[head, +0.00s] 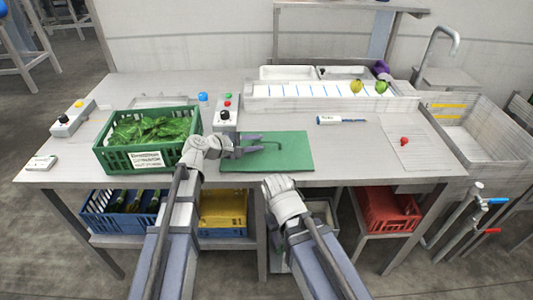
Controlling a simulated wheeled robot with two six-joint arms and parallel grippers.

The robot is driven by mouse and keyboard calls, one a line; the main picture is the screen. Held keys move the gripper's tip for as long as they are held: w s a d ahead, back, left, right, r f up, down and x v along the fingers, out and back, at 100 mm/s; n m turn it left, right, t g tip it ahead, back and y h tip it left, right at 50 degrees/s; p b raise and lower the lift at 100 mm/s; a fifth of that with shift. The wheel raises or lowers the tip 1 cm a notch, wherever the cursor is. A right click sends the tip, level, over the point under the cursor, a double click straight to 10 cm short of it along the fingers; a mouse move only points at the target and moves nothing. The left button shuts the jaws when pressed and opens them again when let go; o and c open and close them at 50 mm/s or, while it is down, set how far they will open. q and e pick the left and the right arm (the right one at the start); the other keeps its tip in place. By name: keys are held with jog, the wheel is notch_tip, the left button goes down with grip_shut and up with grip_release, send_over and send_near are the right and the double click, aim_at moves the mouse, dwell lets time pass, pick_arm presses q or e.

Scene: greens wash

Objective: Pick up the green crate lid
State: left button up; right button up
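The green crate lid (295,158) appears as a flat green panel lying on the worktop near its front edge. A thin dark hooked bar (279,146), perhaps its handle, shows at its middle. My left gripper (263,143) reaches in from the left over the lid. Its two fingers are apart, one on the far side and one on the near side, with the bar close to their tips. I cannot tell whether they touch it. My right gripper (284,190) is in front of the table edge, right of the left arm; its fingers are not clear.
A green crate (146,162) with leafy greens stands left of the lid. A control box (226,120) stands behind the lid. A marker (340,120) and a red item (404,140) lie right. A sink (470,135) is far right. Worktop right of the lid is mostly free.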

pick_arm(q)
grip_shut()
dwell(0.4)
jog(key=shift+r, duration=0.1)
notch_tip(320, 180, up, 10)
jog(key=p, duration=1)
